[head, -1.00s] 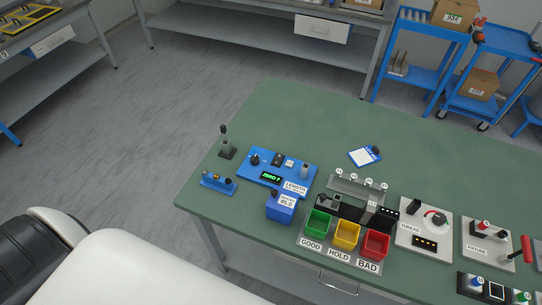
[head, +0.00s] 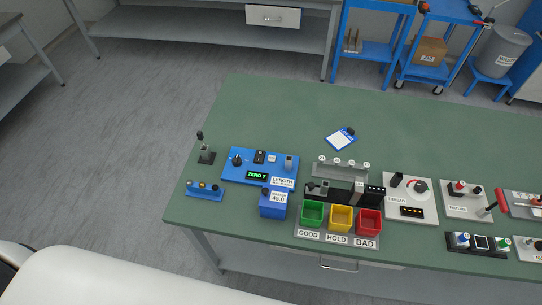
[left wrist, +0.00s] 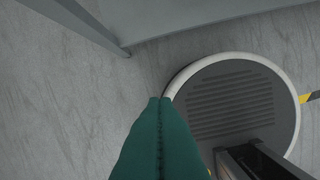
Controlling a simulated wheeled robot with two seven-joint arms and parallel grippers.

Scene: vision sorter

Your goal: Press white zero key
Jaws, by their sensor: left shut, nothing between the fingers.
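The blue length gauge panel (head: 232,170) lies on the left part of the green bench top. A small white key (head: 272,158) sits on its top face, between a black switch (head: 260,157) and a grey post (head: 289,162). A lit green display (head: 258,175) on the panel reads "ZERO" followed by a character too small to be sure of. My left gripper (left wrist: 160,101) shows only in the left wrist view, its green fingers shut and empty over the floor, away from the panel. My right gripper is in neither view.
A blue "MASTER 45.0" block (head: 272,206) stands before the panel. Green (head: 312,214), yellow (head: 341,218) and red (head: 368,222) bins stand to its right. The bench's back half is mostly clear.

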